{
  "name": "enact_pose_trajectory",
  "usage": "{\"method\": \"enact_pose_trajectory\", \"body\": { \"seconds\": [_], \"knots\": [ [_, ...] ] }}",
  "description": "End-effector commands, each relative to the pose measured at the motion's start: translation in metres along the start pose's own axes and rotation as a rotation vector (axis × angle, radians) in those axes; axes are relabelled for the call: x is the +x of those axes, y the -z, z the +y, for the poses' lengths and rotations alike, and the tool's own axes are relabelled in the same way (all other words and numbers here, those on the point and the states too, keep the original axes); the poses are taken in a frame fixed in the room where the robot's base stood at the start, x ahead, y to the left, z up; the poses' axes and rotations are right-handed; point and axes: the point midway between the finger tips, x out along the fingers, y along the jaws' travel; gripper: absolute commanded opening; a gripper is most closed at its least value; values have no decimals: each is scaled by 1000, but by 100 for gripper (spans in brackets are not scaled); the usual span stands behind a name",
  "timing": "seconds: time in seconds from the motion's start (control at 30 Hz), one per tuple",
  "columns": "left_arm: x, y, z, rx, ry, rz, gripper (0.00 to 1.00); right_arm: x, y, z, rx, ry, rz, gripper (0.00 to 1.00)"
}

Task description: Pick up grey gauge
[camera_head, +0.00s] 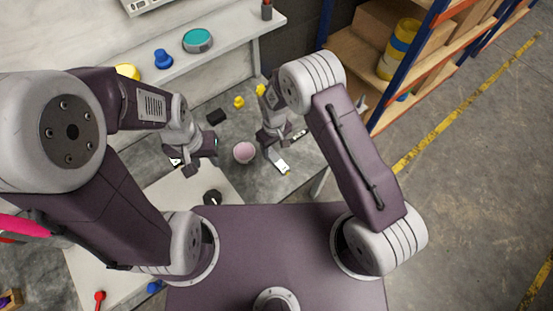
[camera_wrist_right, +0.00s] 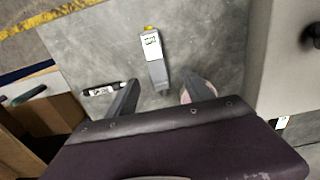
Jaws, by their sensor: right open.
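The grey gauge (camera_wrist_right: 157,73) is a slim grey block with a white label and a yellow end, lying on the grey table in the right wrist view. It also shows in the head view (camera_head: 281,165), just below my right gripper (camera_head: 270,149). In the wrist view my right gripper (camera_wrist_right: 165,84) is open, its two fingers apart on either side of the gauge's near end, with nothing held. I cannot tell the height of the fingers above the table. My left gripper (camera_head: 190,166) hangs to the left; its jaw state is unclear.
A pink bowl (camera_head: 244,152) stands left of the gauge, partly behind a finger in the wrist view. A black-and-white pen-like item (camera_wrist_right: 102,90) lies on the other side. Yellow pieces (camera_head: 239,102) and a black block (camera_head: 216,117) lie farther back. A shelf rack (camera_head: 432,45) stands right.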

Motion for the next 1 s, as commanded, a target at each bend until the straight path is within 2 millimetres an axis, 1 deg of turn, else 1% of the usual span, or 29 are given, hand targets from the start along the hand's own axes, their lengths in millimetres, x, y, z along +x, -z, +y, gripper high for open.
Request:
{"method": "enact_pose_trajectory", "body": {
  "seconds": [0.07,0.2,0.3,0.47,0.6,0.7,0.8,0.97,1.0],
  "knots": [
    [0,0,0,0,0,0,36,3,0,0,1,0,0,60],
    [3,0,0,0,0,0,36,26,0,1,2,0,-1,60],
    [4,0,0,0,0,0,36,36,0,1,2,0,0,60],
    [4,0,0,0,0,0,36,42,1,1,2,0,1,60],
    [8,0,0,0,0,1,36,69,1,3,2,0,-1,60],
    [10,-1,0,0,0,0,36,84,2,3,2,0,1,60],
    [10,-1,0,0,0,0,36,90,2,3,2,-1,3,60],
    [10,-1,0,0,0,0,36,90,2,3,2,-1,3,60],
    [10,-1,0,0,0,0,36,90,2,3,2,-1,3,57]
  ]
}}
